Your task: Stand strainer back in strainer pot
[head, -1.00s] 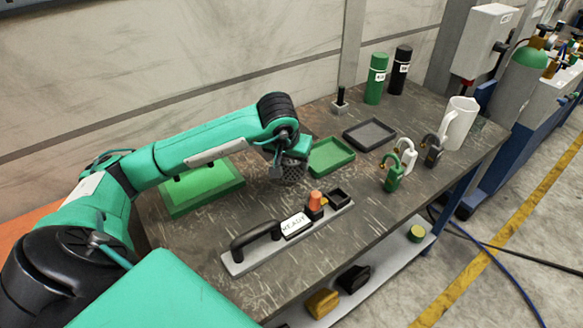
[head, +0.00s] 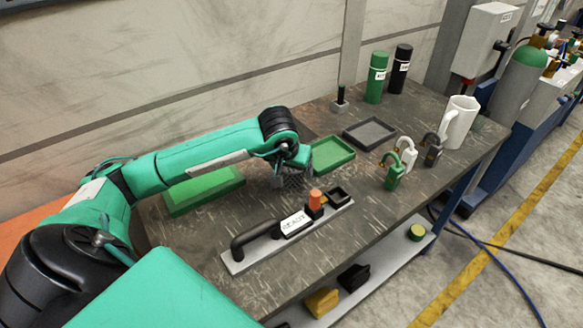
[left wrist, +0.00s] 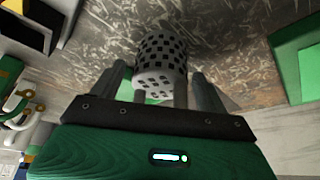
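A grey perforated cylinder (left wrist: 162,62), which looks like the strainer pot or the strainer, stands on the worktable. In the head view it shows as dark mesh (head: 292,180), mostly hidden under my left gripper (head: 290,163). In the left wrist view the two fingers of my left gripper (left wrist: 165,85) are spread, one on each side of the cylinder, with visible gaps. I cannot tell the strainer and its pot apart, nor whether one is inside the other. My right gripper is not in view.
A green tray (head: 333,155) lies close right of the gripper, a dark tray (head: 370,134) beyond it. A green box (head: 203,190) is left, under my arm. A grey rail with a handle and label (head: 290,238) lies in front. Padlocks (head: 405,152) and a white jug (head: 459,122) stand right.

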